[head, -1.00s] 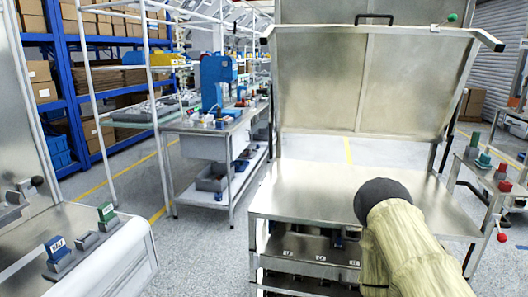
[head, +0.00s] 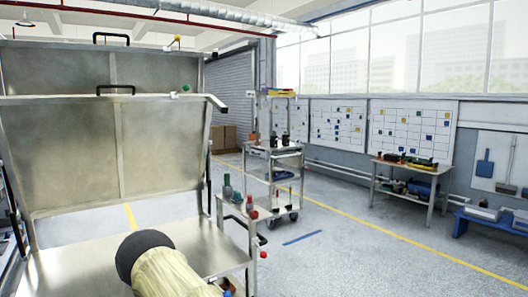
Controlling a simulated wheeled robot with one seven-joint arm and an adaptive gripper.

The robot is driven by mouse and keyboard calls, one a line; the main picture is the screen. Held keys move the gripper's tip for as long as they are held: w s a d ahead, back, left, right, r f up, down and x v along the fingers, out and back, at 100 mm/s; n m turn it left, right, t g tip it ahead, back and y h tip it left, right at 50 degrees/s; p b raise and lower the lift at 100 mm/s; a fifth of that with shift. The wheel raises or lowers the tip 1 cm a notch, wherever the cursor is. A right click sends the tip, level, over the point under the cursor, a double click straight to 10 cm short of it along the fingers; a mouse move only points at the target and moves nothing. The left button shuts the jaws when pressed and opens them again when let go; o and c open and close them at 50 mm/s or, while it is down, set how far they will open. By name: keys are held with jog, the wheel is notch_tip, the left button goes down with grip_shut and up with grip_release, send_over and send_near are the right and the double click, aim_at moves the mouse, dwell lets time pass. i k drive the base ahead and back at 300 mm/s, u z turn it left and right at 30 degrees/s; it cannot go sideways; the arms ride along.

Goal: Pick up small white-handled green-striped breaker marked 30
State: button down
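I cannot make out a small white-handled, green-striped breaker marked 30 in the head view. Part of my arm, in a pale cream sleeve with a dark rounded end, shows at the bottom left over a metal workbench (head: 88,243). My gripper's fingers do not show. Several small grey, green and red parts (head: 237,200) stand on a narrow side stand right of the bench; they are too small to read any marking.
A metal panel (head: 65,150) rises behind the bench. A shelved trolley (head: 276,151) stands behind the side stand. A table with coloured items (head: 404,165) stands by the far wall, and a blue bench (head: 490,224) is at far right. Open floor (head: 370,265) lies at right.

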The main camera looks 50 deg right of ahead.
aim_at(273, 144)
jog(key=z, duration=0.5)
jog(key=k, duration=0.6)
jog(key=z, duration=0.7)
jog(key=i, duration=1.2)
jog(key=z, duration=0.6)
jog(key=i, duration=1.6)
jog(key=z, duration=0.55)
jog(key=i, duration=1.35)
jog(key=u, duration=0.65)
jog(key=i, duration=2.15)
jog(key=u, duration=0.25)
